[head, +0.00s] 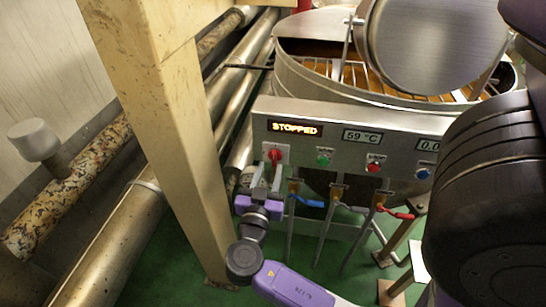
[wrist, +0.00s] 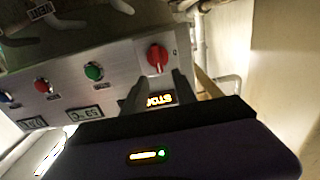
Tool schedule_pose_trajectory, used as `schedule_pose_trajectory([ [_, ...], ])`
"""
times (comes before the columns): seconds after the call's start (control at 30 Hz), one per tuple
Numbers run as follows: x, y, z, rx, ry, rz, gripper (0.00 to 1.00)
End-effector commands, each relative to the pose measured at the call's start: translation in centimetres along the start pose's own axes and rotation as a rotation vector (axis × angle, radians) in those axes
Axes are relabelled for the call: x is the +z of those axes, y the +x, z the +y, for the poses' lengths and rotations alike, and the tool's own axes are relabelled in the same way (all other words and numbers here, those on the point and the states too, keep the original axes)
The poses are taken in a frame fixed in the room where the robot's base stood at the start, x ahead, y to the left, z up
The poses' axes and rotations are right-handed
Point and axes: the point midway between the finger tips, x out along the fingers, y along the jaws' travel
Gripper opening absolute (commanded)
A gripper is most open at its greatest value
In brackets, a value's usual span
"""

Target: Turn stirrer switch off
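The stirrer switch is a red rotary knob (head: 275,154) on a pale square plate at the left end of the steel control panel (head: 350,122). The display (head: 295,129) above it reads STOPPED. In the upside-down wrist view the red knob (wrist: 157,57) shows clearly, with a raised grip running roughly upright. My gripper (head: 268,170) is just below and in front of the knob. In the wrist view its two dark fingers (wrist: 159,80) are apart, with nothing between them, and point toward the knob. Whether they touch the knob cannot be told.
Green (head: 324,157), red (head: 374,166) and blue (head: 423,174) buttons sit right of the knob. Valves with blue, white and red handles (head: 397,214) hang below the panel. A beige post (head: 165,120) stands close on the left. The kettle (head: 300,75) with raised lid is behind.

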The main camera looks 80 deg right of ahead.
Motion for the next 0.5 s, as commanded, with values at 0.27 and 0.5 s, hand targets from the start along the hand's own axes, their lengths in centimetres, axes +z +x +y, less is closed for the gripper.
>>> schedule_pose_trajectory([
  [0.27, -0.2, 4.2, 0.0, 0.000, -0.001, -0.001, 0.34],
  [0.5, 0.0, 5.6, 0.0, -0.002, -0.002, -0.002, 0.34],
])
